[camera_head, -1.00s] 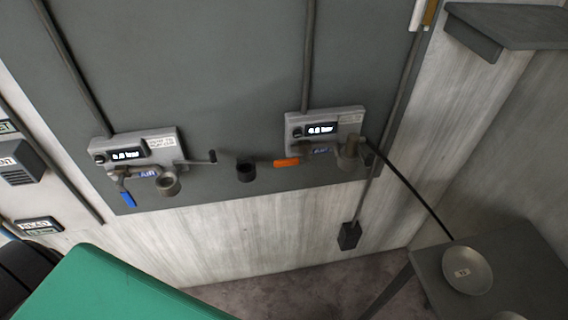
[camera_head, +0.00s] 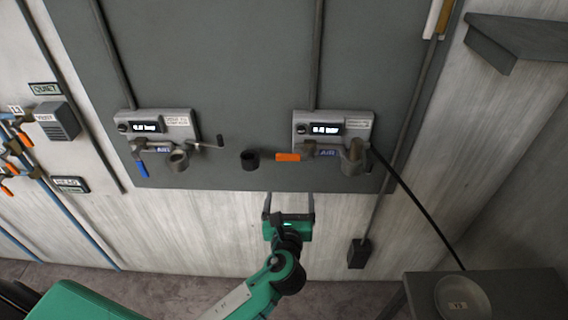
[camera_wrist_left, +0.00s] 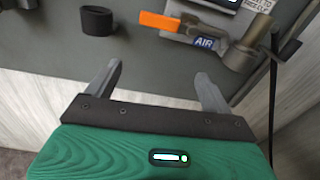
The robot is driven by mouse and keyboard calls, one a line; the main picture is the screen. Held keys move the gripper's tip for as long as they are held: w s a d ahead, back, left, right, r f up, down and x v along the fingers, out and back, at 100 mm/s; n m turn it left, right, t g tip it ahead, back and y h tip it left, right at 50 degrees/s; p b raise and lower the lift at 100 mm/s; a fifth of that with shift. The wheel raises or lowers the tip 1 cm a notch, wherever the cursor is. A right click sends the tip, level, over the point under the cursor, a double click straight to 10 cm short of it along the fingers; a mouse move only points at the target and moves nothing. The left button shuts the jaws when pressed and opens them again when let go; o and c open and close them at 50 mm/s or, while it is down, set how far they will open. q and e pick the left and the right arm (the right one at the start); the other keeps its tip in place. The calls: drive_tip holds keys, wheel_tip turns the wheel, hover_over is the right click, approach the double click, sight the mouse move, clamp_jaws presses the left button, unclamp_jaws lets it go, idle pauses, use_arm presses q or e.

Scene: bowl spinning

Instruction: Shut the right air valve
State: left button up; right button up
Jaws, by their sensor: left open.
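The right air valve (camera_head: 332,133) is a grey unit with a lit display on the dark panel. Its orange handle (camera_head: 288,157) points left, roughly level, beside a blue AIR label. In the left wrist view the orange handle (camera_wrist_left: 160,22) shows above and between my fingers. My left gripper (camera_head: 289,203) is open and empty, just below the panel's lower edge and below the orange handle, apart from it. It also shows open in the left wrist view (camera_wrist_left: 158,85). My right gripper is not in view.
A left valve unit (camera_head: 157,138) has a blue handle (camera_head: 141,167) hanging down. A dark round cup (camera_head: 250,159) sits on the panel left of the orange handle. A black hose (camera_head: 420,210) runs from the right valve towards a grey table (camera_head: 520,290) with a dish (camera_head: 462,297).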

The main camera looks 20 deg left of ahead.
sight(288, 158)
use_arm(q)
drive_tip(key=shift+t+y, duration=0.3)
drive_tip(key=shift+y, duration=0.1)
drive_tip(key=w+a+r+p, duration=0.1)
drive_tip(key=w, duration=0.3)
drive_tip(key=w+a+r+p, duration=0.1)
drive_tip(key=w+a, duration=0.1)
drive_tip(key=w, duration=0.2)
drive_tip(key=w+a+r+p, duration=0.1)
drive_tip(key=w, duration=0.3)
drive_tip(key=shift+w+a+r, duration=0.1)
drive_tip(key=shift+w+a, duration=0.05)
drive_tip(key=shift+a, duration=0.05)
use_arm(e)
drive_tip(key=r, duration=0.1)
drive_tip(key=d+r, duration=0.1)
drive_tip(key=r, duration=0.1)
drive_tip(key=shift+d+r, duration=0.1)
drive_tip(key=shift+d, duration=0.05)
